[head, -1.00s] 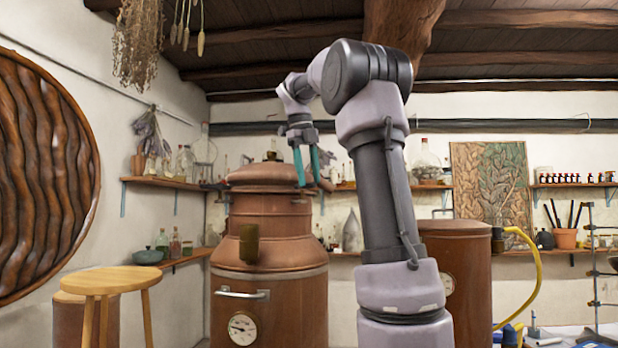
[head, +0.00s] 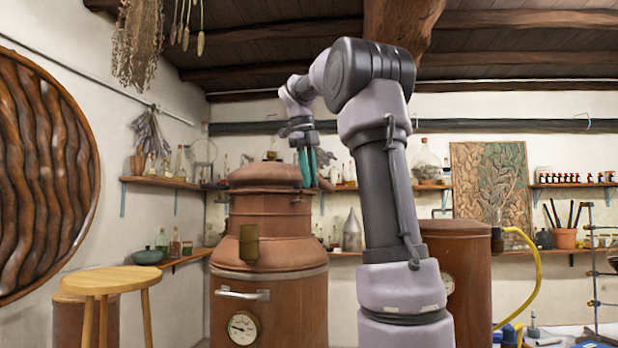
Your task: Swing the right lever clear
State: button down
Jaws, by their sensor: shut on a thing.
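A large copper still (head: 268,225) stands left of centre, with a domed lid (head: 262,175) on top. My gripper (head: 308,184) points down at the right edge of the lid. Its two teal fingers are close together, shut on the right lever (head: 326,186), a small brown piece whose end shows just right of the fingertips. The rest of the lever is hidden by the fingers and too small to make out. A brass-coloured block (head: 249,245) stands out at the front of the still's shoulder.
A wooden stool (head: 110,281) stands left of the still. A second copper vessel (head: 462,270) with a yellow hose (head: 537,275) is to the right, partly behind my arm. Shelves (head: 175,183) with bottles line the walls. The air above the lid is open.

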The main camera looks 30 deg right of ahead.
jog(key=n, duration=0.1)
jog(key=d+n, duration=0.1)
jog(key=n, duration=0.1)
jog(key=shift+w+d+t, duration=0.1)
jog(key=shift+t, duration=0.2)
jog(key=shift+w+d+n+t+y, duration=0.15)
jog(key=shift+w+d+n+y, duration=0.3)
jog(key=shift+n, duration=1.4)
jog(key=shift+w+d+n+t+y, duration=0.25)
jog(key=shift+w+n, duration=0.3)
jog(key=shift+n, duration=1.35)
jog(key=shift+w+d+n+t+y, duration=0.1)
jog(key=shift+w+d+n+y, duration=0.3)
jog(key=shift+n, duration=1.45)
jog(key=shift+w, duration=0.1)
jog(key=c, duration=0.8)
grip_release()
